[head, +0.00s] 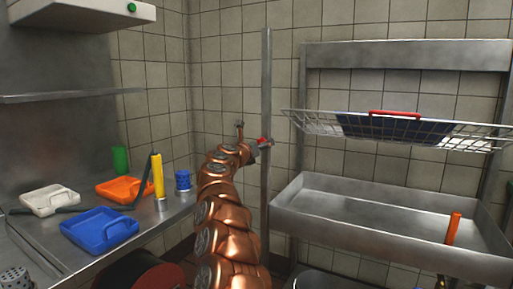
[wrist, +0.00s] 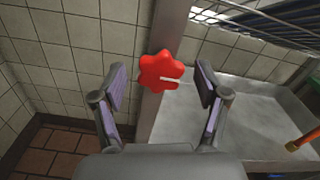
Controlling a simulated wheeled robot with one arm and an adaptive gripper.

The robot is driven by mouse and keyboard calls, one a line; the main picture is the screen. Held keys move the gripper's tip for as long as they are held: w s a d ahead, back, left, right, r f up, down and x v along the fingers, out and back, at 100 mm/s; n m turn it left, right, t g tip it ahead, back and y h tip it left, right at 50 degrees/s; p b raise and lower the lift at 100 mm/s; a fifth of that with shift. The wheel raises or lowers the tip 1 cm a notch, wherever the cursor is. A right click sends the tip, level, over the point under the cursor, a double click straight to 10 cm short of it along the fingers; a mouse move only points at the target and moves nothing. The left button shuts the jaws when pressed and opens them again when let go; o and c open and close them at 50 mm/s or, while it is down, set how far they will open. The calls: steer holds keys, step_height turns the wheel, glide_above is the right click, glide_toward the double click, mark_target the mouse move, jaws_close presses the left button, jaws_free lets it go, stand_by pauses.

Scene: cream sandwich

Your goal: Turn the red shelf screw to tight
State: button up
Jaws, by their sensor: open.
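The red shelf screw (wrist: 161,70) is a lobed red knob with a pale line on its face, mounted on a grey metal post (wrist: 150,116). In the wrist view it sits between and beyond the two fingers of my gripper (wrist: 161,88), which are spread apart with nothing between them. The pale line runs about level, toward the right. In the head view the red screw (head: 264,141) shows small at the post, and my gripper (head: 258,148) is close to it, partly hidden by my wrist. I cannot tell whether the fingers touch the knob.
A wire shelf (head: 318,121) holding a dark blue item with a red handle hangs at right, above a metal basin (head: 345,200). A steel counter (head: 160,222) at left carries white, orange and blue trays. Tiled wall stands behind the post.

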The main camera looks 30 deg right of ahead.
steer(key=v, duration=0.7)
stand_by(0.8)
steer(key=shift+s+a, duration=0.1)
steer(key=shift+a, duration=0.1)
stand_by(0.5)
